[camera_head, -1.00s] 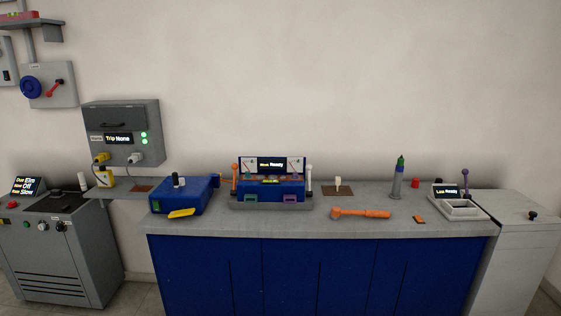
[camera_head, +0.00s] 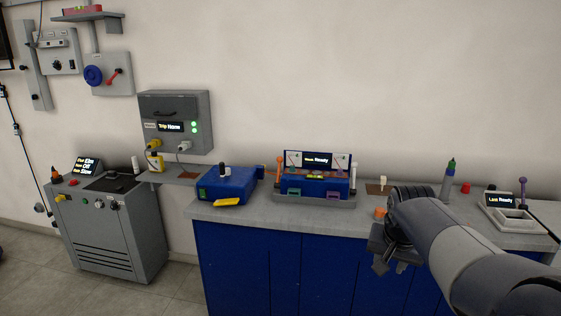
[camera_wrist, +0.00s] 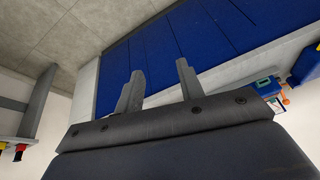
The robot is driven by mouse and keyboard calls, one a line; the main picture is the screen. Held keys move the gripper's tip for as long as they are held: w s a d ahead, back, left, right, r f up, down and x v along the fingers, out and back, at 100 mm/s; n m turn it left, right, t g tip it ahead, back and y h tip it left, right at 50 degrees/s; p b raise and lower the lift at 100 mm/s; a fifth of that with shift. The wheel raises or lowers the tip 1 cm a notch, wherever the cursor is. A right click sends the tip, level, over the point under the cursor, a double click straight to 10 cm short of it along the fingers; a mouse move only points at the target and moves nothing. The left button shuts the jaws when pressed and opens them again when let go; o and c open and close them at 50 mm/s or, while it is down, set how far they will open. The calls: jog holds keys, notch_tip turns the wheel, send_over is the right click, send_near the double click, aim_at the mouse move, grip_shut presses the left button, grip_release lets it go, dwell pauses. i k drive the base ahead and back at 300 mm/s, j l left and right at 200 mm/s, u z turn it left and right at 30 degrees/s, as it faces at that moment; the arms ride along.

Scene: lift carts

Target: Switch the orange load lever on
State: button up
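The orange lever (camera_head: 278,168) stands roughly upright at the left side of a blue bench unit (camera_head: 318,187), whose screen seems to read "Ready". A white lever (camera_head: 353,172) stands at its right side. My gripper (camera_head: 386,262) is in front of the bench, to the right of and lower than the orange lever, well apart from it. In the wrist view my gripper (camera_wrist: 160,86) shows two fingers spread with nothing between them. The orange lever cannot be made out for certain there.
A blue box (camera_head: 226,184) with a yellow piece (camera_head: 227,202) sits left of the unit. My arm hides most of an orange tool (camera_head: 380,212) on the bench. A grey cabinet (camera_head: 110,235) stands at left. Blue cupboard fronts (camera_head: 235,262) lie below the countertop.

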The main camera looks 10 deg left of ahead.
aim_at(277, 185)
jog(key=i+j, duration=0.65)
jog(key=i, duration=0.15)
jog(key=i+j, duration=0.65)
jog(key=i, duration=0.15)
jog(key=i+j, duration=0.7)
jog(key=i, duration=0.15)
